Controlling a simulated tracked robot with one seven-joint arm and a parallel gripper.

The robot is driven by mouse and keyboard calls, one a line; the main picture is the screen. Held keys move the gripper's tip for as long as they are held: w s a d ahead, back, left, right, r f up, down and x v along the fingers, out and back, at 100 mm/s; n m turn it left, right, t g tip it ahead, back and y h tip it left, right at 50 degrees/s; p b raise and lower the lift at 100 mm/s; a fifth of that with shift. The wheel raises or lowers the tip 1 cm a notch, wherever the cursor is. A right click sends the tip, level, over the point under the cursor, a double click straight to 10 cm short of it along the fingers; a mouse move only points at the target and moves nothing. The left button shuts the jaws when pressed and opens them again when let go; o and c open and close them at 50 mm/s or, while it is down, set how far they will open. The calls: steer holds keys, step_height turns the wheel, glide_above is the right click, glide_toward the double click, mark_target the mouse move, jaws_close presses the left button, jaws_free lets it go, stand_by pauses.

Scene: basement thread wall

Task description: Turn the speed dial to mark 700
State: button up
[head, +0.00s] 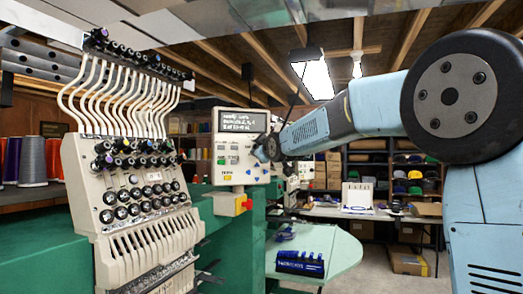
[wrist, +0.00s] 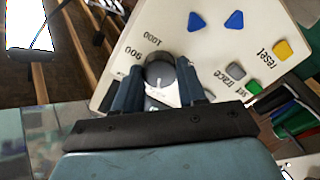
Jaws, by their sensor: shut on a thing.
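The speed dial (wrist: 160,70) is a round dark grey knob on the cream control panel (wrist: 205,55) in the wrist view. A pale pointer line shows on the lower part of its face. My gripper (wrist: 160,76) has one blue finger on each side of the dial and is shut on it. Marks 1000 and 900 are printed beside the dial. Mark 700 cannot be made out; my fingers cover part of the scale. In the head view my gripper (head: 263,150) is at the right side of the panel (head: 227,172), and hides the dial.
Blue arrow buttons (wrist: 234,20) and a yellow reset button (wrist: 283,51) lie on the panel near the dial. In the head view the panel has a lit screen (head: 240,121). The embroidery machine's threaded head (head: 135,185) stands to the left, with a green table (head: 335,255) below.

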steer(key=shift+a, duration=0.15)
steer(key=o, duration=0.8)
steer(key=shift+o, duration=1.3)
steer(key=v, duration=1.3)
steer(key=shift+s, duration=0.35)
steer(key=shift+d, duration=0.2)
steer(key=s+d+f+m+g+h, duration=0.2)
steer(key=s+d+f, duration=0.4)
steer(key=s+f, duration=0.3)
steer(key=s+d+f+m+g+h, duration=0.2)
steer(key=s+d+f+m+g, duration=0.3)
steer(key=s+f, duration=0.5)
steer(key=s+d+f+m+g+h, duration=0.2)
steer(key=s+d+f+m+g, duration=0.2)
steer(key=s, duration=0.9)
steer(key=d+f+m, duration=0.2)
steer(key=d+f, duration=0.2)
steer(key=f, duration=0.1)
steer(key=shift+s+d+f, duration=0.2)
steer(key=shift+d, duration=0.2)
